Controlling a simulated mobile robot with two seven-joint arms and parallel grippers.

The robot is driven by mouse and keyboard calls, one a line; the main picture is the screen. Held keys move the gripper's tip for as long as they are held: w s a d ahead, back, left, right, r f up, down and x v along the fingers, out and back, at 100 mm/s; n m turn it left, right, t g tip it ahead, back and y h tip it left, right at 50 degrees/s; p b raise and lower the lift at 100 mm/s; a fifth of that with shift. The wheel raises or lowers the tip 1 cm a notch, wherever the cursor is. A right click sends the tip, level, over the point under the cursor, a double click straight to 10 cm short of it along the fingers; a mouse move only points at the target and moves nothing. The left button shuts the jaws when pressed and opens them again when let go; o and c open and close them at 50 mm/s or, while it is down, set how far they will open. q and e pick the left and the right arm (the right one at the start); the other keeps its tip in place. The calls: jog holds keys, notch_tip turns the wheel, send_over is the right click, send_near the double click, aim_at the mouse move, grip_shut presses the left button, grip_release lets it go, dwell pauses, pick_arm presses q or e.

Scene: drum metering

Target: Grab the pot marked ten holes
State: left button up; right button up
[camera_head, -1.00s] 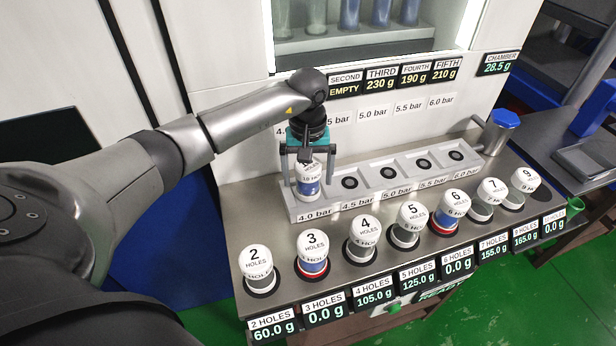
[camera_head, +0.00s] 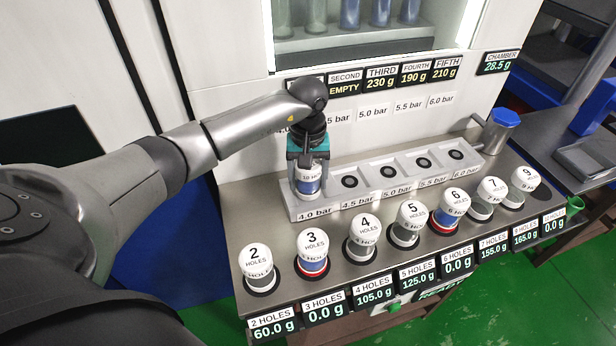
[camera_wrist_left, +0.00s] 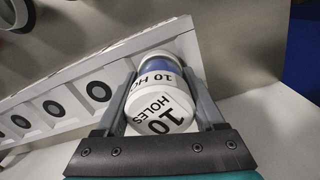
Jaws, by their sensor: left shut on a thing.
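The pot marked 10 holes (camera_head: 309,183) stands upright at the 4.0 bar place, the leftmost place of the grey rack (camera_head: 365,199). It has a white lid, a blue band and a white lower part. My left gripper (camera_head: 309,172) comes down from above and is shut on this pot, hiding most of its lid. In the left wrist view the lid of the pot (camera_wrist_left: 160,108) reads "10 HOLES", and the fingers of the gripper (camera_wrist_left: 165,95) lie on both sides of it. My right gripper is not in view.
The other rack places are empty. A blue-topped metal cup (camera_head: 497,133) stands at the rack's right end.

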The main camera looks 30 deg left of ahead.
pick_arm(q)
grip_shut()
jog(key=shift+w+r, duration=0.1)
jog(key=shift+r, duration=0.1)
